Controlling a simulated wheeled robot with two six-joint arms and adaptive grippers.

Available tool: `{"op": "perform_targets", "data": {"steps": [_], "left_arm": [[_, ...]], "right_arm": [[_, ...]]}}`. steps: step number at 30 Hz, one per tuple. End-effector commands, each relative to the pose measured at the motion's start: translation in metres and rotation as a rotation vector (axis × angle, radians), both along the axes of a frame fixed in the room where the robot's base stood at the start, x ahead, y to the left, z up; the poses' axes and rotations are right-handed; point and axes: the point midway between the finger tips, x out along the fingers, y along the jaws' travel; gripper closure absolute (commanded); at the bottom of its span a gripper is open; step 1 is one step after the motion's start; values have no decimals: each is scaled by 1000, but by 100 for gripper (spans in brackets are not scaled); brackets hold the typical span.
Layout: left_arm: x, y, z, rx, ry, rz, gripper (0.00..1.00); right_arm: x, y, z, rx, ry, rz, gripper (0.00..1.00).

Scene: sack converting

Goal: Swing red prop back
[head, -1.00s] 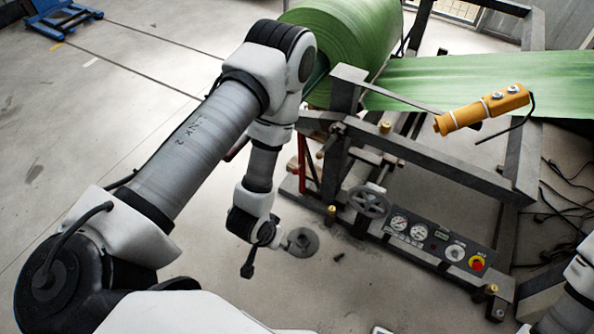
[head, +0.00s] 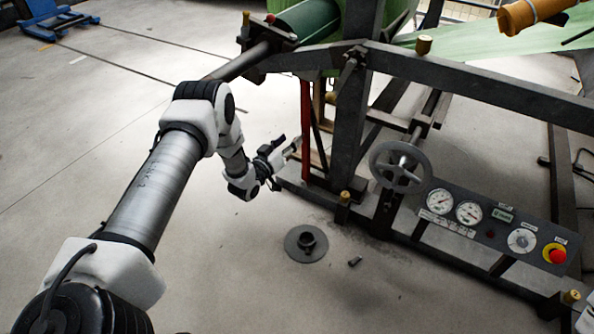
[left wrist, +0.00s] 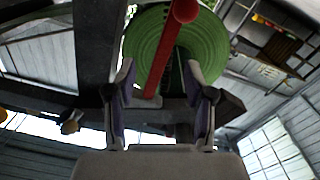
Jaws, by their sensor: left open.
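The red prop (head: 305,128) is a slim red bar standing near upright beside the dark frame post, below the left end of the machine's arm. In the left wrist view the red prop (left wrist: 166,58) runs from a round end near the top down between and beyond the fingers. My left gripper (head: 288,147) is open and empty, just left of the prop's lower part. In the left wrist view its two fingers (left wrist: 160,78) stand apart; I cannot tell whether they touch the prop. My right gripper is out of view.
The dark frame post (head: 349,140) stands right of the prop. A handwheel (head: 400,184) and gauge panel (head: 498,222) are farther right. A round floor disc (head: 306,244) lies in front.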

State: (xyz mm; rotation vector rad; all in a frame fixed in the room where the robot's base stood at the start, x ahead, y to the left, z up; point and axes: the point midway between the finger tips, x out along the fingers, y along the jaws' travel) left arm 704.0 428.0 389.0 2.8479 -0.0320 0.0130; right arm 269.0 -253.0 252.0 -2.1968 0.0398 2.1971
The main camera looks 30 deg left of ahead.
Motion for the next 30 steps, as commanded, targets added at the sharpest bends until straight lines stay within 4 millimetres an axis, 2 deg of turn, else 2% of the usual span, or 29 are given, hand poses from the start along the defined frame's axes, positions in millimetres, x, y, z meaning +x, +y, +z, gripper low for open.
{"op": "perform_targets", "data": {"steps": [1,4,7,10,18,21,29,30], "left_arm": [[-3,7,-38,-2,4,11,47],[-6,12,-54,-3,7,21,47],[-4,11,-56,-3,9,20,47],[6,11,-56,-2,9,20,47],[57,11,-57,-1,10,19,47],[68,11,-55,-3,10,20,47],[71,11,-53,-4,14,21,47],[71,11,-53,-4,14,21,57]], "right_arm": [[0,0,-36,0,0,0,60],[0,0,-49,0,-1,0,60],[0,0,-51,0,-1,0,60],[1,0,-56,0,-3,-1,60],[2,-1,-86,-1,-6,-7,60],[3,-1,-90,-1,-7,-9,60],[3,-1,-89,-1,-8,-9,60],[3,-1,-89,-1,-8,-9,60]]}}
